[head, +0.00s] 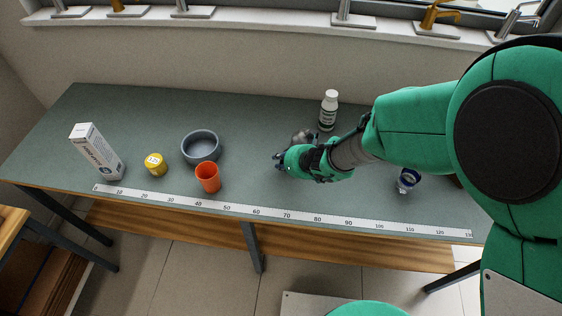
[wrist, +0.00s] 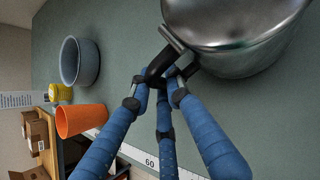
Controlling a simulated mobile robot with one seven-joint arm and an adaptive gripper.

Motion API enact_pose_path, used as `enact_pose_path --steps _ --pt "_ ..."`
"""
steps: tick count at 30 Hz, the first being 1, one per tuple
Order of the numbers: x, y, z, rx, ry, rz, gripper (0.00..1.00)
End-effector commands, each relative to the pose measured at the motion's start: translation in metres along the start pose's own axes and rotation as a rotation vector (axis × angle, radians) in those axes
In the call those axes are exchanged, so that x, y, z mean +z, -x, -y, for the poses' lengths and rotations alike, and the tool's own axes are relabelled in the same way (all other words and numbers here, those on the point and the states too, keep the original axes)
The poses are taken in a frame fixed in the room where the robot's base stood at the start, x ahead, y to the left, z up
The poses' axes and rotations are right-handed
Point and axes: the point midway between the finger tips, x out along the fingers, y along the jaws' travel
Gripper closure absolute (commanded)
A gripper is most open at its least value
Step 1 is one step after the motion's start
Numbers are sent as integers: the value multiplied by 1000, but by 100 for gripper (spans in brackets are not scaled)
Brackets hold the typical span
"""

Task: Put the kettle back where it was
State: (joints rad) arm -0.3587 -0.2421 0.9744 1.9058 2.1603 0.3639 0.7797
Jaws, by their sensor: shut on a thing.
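The kettle (wrist: 240,50) is a shiny metal pot with a black handle (wrist: 158,66), at the upper right of the wrist view. My gripper (wrist: 167,78) has its blue fingers closed around the handle. In the head view my gripper (head: 282,160) is over the middle of the bench, and the hand hides most of the kettle. Only a small grey-brown part shows just behind the hand. I cannot tell whether the kettle touches the bench top.
On the bench (head: 255,120) stand a white carton (head: 97,152), a yellow tin (head: 155,164), a grey bowl (head: 201,147), an orange cup (head: 208,178), a white-capped bottle (head: 328,110) and a blue-and-white item (head: 408,180). A ruler strip (head: 270,212) runs along the front edge.

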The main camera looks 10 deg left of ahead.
Motion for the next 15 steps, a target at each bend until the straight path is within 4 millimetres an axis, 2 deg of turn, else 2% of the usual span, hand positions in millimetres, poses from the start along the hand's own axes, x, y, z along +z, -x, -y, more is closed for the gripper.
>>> enact_pose_path --steps 10,11,12,13,15 --pt "-1 -2 0 0 0 1 100" --pt "-1 -1 0 0 -1 0 77" --pt "-1 -1 0 0 -1 0 69" --pt "-1 -1 0 0 -1 0 64" --pt "-1 -1 0 0 -1 0 64"
